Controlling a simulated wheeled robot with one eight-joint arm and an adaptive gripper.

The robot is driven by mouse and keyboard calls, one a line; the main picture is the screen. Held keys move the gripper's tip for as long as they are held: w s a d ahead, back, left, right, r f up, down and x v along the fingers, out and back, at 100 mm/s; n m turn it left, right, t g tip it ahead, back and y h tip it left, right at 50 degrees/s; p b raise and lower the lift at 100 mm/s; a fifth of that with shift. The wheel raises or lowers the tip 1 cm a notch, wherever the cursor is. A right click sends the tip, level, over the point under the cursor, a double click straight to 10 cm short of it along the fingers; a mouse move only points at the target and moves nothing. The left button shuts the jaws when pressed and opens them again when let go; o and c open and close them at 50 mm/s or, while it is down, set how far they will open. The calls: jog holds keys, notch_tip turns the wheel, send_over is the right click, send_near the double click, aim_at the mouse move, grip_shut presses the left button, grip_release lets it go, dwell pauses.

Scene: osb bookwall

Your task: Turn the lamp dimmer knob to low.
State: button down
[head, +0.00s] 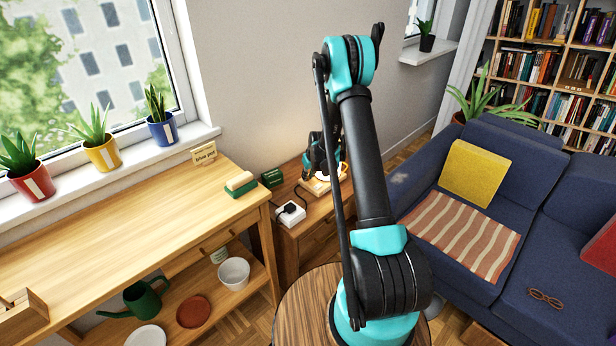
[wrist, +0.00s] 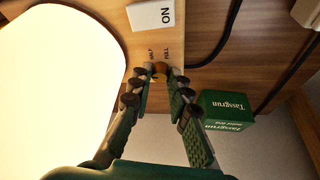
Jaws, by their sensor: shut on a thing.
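The dimmer knob (wrist: 160,70), small and brownish, sits on a wooden panel (wrist: 188,45) beside the words HALF and FULL. My gripper (wrist: 161,75) is shut on the knob, one fingertip on each side. The fingers hide part of the knob, and I cannot tell where it points. The lamp (wrist: 55,80) glows bright white at the left of the wrist view. A white switch (wrist: 152,15) marked ON is above the knob. In the head view my gripper (head: 318,174) is down at the lamp on the small wooden cabinet (head: 312,222); the knob is hidden there.
A green Tassgrun box (wrist: 226,110) stands close to my right finger; it also shows in the head view (head: 272,178). A white socket block (head: 290,213) with a black plug and dark cables lies nearby. A wooden bench (head: 130,225) is at left, a blue sofa (head: 400,190) at right.

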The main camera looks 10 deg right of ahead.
dwell(0.4)
jog(key=c, duration=1.4)
grip_release()
jog(key=v, duration=1.2)
jog(key=shift+d, duration=0.1)
